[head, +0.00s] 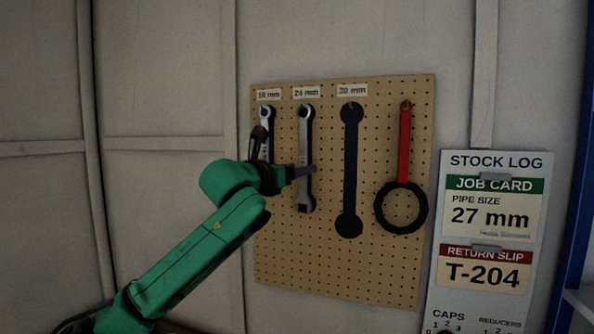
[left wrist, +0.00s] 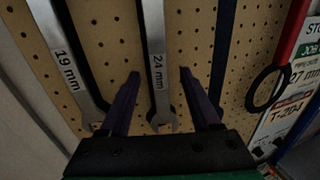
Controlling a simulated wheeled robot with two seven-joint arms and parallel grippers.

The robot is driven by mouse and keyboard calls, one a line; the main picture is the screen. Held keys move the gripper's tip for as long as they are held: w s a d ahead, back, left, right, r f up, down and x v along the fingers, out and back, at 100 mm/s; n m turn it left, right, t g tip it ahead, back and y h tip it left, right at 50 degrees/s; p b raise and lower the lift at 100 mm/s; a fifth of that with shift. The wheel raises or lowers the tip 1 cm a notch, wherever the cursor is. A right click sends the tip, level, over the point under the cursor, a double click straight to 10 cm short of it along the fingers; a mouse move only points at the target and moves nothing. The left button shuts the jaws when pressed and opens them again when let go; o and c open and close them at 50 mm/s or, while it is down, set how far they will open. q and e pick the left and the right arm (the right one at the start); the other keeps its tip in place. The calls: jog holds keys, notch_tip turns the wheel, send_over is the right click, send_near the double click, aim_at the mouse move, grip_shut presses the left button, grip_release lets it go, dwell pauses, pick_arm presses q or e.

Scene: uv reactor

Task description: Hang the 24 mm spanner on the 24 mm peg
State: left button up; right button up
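The 24 mm spanner (head: 304,150) hangs upright on the pegboard under the 24 mm label (head: 306,92). Its upper end is at the 24 mm peg position, and the peg itself is too small to make out. In the left wrist view the spanner (left wrist: 155,60) shows its "24 mm" marking and its open jaw. My left gripper (head: 305,171) is at the spanner's lower shank. In the left wrist view its two purple fingers (left wrist: 159,73) are open, one on each side of the spanner, with gaps visible. My right gripper is not in view.
The 19 mm spanner (left wrist: 68,65) hangs close on the left. A black spanner shape (head: 350,170) is under the 30 mm label, and a red-handled ring tool (head: 405,140) hangs farther right. The pegboard (head: 330,270) is bare below. A stock log board (head: 495,160) stands at right.

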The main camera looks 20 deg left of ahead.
pick_arm(q)
jog(key=shift+f, duration=0.1)
jog(key=b+v, duration=0.6)
jog(key=v, duration=0.8)
jog(key=shift+s, duration=0.3)
